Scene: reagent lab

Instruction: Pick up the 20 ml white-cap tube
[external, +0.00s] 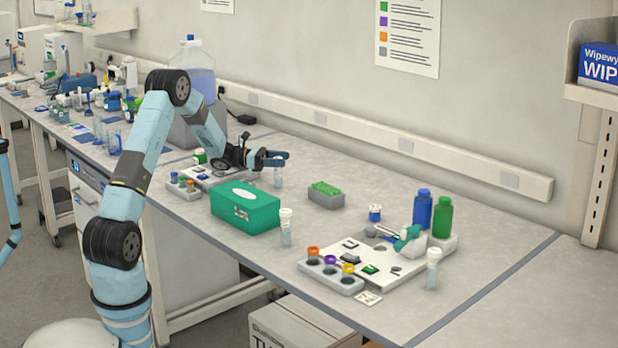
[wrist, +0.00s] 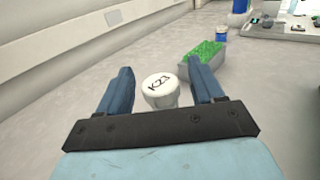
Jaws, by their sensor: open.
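A white-cap tube (wrist: 160,90) marked "K21" or similar stands upright between the spread fingers in the wrist view. Its cap shows from above and its body is mostly hidden. In the external view this clear tube (external: 278,177) stands on the bench at my gripper (external: 275,158). My gripper also shows in the wrist view (wrist: 162,92), open, with a blue finger on each side of the cap and gaps between. Two other white-cap tubes stand upright on the bench: one (external: 286,228) beside the green box and one (external: 432,270) at the front right. I cannot read any volume marks.
A green tissue box (external: 246,208) stands in front of my gripper. A grey rack with a green top (external: 326,195) is to its right. A large jug (external: 196,90) stands behind my arm. A white board (external: 405,268) with several items lies at right. The wall rail runs behind.

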